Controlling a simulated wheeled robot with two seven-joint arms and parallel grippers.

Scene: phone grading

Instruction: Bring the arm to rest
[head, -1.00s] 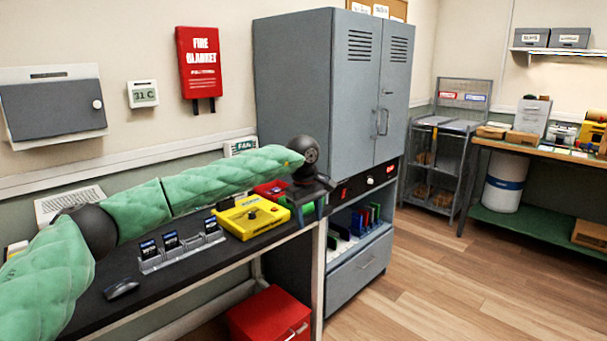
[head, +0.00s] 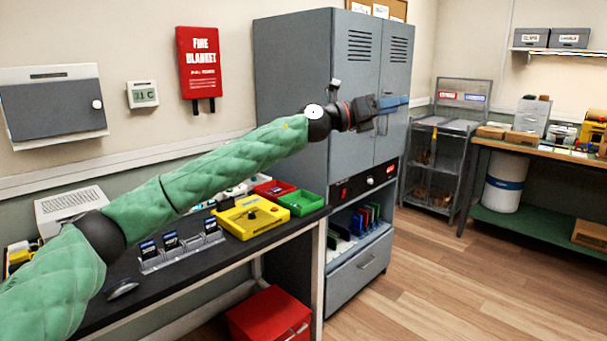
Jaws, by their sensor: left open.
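My left arm, in a green padded sleeve, reaches from the lower left across the picture. Its gripper (head: 392,104) is raised in front of the grey cabinet's doors, pointing right. The jaws are open, with blue showing at the fingers; I see nothing held in them. The gripper is well above the bench and the trays. My right gripper is not in view.
The dark bench (head: 185,275) below the arm holds a yellow tray (head: 238,232), a green tray (head: 302,204), a red tray (head: 273,187) and a phone rack (head: 182,254). The tall grey cabinet (head: 295,85) stands close behind the gripper. Open floor lies to the right.

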